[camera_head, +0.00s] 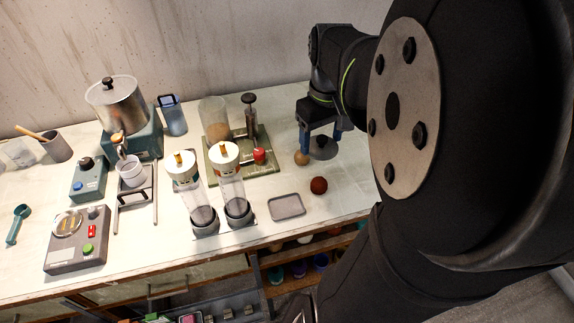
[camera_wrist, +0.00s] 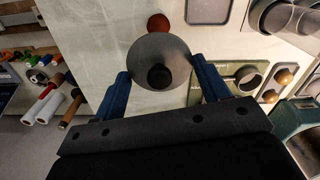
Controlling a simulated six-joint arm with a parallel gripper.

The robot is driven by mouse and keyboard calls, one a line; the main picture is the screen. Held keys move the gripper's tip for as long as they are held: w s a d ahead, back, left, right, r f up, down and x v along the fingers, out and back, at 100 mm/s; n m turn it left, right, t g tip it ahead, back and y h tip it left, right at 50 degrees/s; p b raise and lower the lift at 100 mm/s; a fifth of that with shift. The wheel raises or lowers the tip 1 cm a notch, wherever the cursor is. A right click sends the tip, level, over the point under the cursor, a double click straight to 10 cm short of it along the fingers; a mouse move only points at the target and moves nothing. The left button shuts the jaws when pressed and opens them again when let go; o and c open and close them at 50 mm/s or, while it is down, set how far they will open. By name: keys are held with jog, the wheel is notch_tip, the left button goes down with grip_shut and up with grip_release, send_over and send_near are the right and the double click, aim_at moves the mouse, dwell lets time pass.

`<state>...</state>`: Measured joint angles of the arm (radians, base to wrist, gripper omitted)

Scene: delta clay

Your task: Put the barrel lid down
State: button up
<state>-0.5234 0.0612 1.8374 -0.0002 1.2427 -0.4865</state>
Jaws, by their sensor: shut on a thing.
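The barrel lid looks like a grey disc (camera_wrist: 150,47) with a dark round knob (camera_wrist: 159,77) in the wrist view. My gripper (camera_wrist: 161,66) has its blue fingers on opposite sides of the disc and is shut on it. In the head view the lid (camera_head: 324,150) hangs under my gripper (camera_head: 321,143), over the right part of the table. A clear barrel (camera_head: 214,112) with tan material in it stands on a green base (camera_head: 225,174), left of my gripper. I cannot tell how high the lid is above the table.
A dark red-brown ball (camera_head: 319,185) and a tan ball (camera_head: 301,158) are near the lid. A small grey tray (camera_head: 287,206) lies in front. Two clear columns with white caps (camera_head: 225,154) stand to the left. A red-knobbed part (camera_head: 259,155) is on the green base.

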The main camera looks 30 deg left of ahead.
jog(key=shift+s+d+f, duration=0.5)
jog(key=shift+d+f, duration=0.1)
jog(key=a+f, duration=0.2)
jog(key=a, duration=0.1)
jog(key=s+a+f, duration=0.1)
jog(key=a+f, duration=0.1)
jog(key=a, duration=0.2)
jog(key=s+a+f, duration=0.1)
jog(key=a+f, duration=0.2)
jog(key=a, duration=0.1)
jog(key=shift+s, duration=0.2)
jog(key=shift+f, duration=2)
jog(key=shift+f, duration=0.1)
jog(key=shift+f, duration=0.5)
jog(key=o, duration=1)
jog(key=shift+c, duration=0.2)
jog(key=shift+r, duration=0.1)
notch_tip(320, 180, up, 13)
